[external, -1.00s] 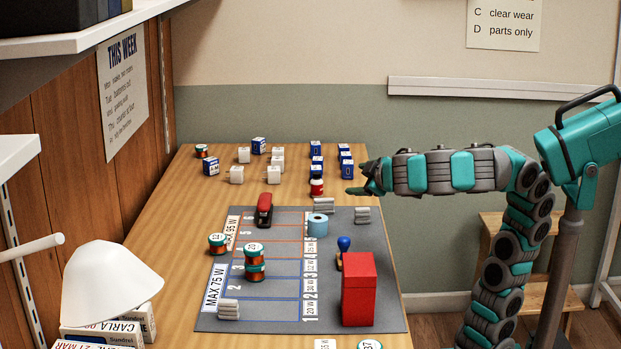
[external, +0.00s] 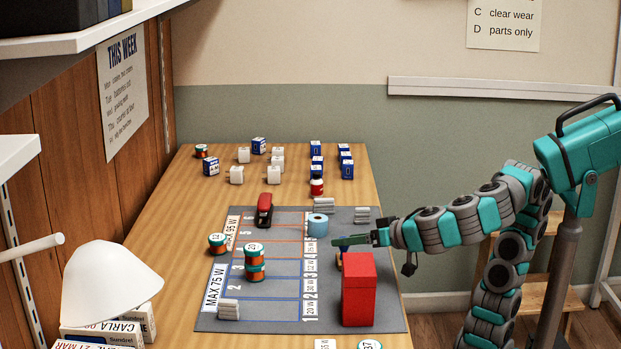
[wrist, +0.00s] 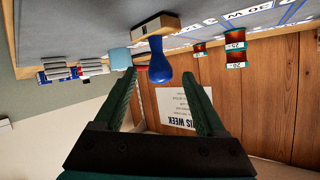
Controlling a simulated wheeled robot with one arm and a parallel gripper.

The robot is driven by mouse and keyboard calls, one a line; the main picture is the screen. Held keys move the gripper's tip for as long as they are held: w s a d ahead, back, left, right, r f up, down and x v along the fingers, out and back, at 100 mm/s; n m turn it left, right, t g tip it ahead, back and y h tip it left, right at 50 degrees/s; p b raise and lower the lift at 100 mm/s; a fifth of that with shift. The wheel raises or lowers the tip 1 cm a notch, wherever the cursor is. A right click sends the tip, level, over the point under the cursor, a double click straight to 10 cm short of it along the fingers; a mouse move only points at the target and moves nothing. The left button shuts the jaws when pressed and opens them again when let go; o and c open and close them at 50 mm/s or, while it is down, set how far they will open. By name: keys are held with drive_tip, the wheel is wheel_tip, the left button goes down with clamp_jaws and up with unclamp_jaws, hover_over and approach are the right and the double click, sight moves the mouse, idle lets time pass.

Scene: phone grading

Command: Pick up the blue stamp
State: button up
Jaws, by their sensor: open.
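The blue stamp has a blue bulb handle on a wooden base and stands on the grey mat (external: 270,320). In the external view only part of its wooden base (external: 339,261) shows, and my gripper hides the blue handle. In the upside-down wrist view the blue stamp (wrist: 158,66) appears centred between the two fingertips. My gripper (external: 339,240) is open and level at the handle's height, reaching in from the right. In the wrist view my gripper (wrist: 159,76) has one finger to each side of the handle; I cannot tell whether either touches it.
A tall red box (external: 358,292) stands just in front of the stamp, close under my arm. A light-blue roll (external: 317,226) is behind and left. Stacked copper spools (external: 255,262) and a red stapler (external: 264,209) are farther left. Grey blocks (external: 362,214) lie behind.

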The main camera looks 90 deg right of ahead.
drive_tip(key=shift+p+x, duration=0.4)
drive_tip(key=shift+x, duration=2.35)
drive_tip(key=shift+f, duration=0.1)
clamp_jaws()
